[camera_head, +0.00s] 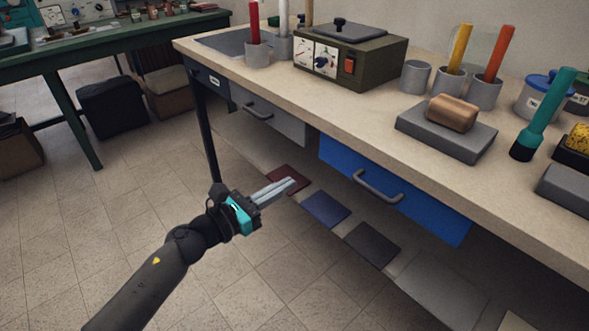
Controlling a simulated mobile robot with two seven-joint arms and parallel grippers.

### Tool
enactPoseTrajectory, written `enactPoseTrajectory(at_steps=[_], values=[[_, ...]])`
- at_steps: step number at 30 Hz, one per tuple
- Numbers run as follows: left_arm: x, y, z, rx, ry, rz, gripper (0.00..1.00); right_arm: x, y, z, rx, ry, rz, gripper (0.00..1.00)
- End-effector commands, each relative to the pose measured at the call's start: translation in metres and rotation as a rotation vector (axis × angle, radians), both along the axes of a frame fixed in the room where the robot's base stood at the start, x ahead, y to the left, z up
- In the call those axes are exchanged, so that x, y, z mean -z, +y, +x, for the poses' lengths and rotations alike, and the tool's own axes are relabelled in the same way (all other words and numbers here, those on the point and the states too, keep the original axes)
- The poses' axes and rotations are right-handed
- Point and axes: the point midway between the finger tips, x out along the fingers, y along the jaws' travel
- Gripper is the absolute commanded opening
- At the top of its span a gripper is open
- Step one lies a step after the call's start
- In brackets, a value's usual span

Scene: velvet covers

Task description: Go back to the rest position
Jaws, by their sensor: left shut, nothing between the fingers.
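My left gripper (291,183) is in the head view, its arm coming in from the lower left. Its two fingers are together and hold nothing. It hangs over the floor in front of the workbench (310,108), below the level of the bench top. In the picture the fingertips overlap a dark red square (287,178) below the bench; I cannot tell that they touch it. My right gripper is not in view.
A blue drawer (395,188) with a grey handle stands out from the bench, right of my gripper. A grey drawer (268,113) is left of it. Coloured squares lie below. An olive box (370,65) and several cups stand on top.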

Motion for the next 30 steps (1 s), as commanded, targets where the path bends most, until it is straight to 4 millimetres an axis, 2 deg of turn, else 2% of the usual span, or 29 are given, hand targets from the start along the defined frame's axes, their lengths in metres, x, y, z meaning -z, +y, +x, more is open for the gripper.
enactPoseTrajectory(at_steps=[5, 8, 11, 14, 17, 20, 23, 26, 29, 30], values=[[0.001, 0.004, -0.002, -0.004, 0.01, -0.005, 0.0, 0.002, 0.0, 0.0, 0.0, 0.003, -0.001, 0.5], [0.009, 0.012, 0.001, -0.041, 0.09, -0.055, 0.0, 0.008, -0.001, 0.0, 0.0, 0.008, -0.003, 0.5], [0.029, 0.031, 0.007, -0.134, 0.276, -0.178, 0.0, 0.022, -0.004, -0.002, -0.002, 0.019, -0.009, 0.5], [0.065, 0.061, 0.009, -0.278, 0.538, -0.367, 0.0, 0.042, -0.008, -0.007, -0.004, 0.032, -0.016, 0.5], [0.109, 0.095, 0.001, -0.451, 0.804, -0.584, 0.0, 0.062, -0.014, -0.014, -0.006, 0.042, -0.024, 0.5], [0.157, 0.13, -0.02, -0.641, 1.044, -0.81, 0.0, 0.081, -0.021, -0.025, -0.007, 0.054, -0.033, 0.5], [0.206, 0.163, -0.056, -0.85, 1.256, -1.049, 0.0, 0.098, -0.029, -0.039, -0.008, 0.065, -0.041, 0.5], [0.253, 0.193, -0.106, -1.082, 1.429, -1.302, 0.0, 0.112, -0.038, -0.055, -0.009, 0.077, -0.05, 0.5], [0.293, 0.218, -0.167, -1.33, 1.546, -1.561, 0.0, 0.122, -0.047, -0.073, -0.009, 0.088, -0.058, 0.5], [0.307, 0.225, -0.194, -1.43, 1.576, -1.664, 0.0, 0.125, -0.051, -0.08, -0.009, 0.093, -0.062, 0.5]])
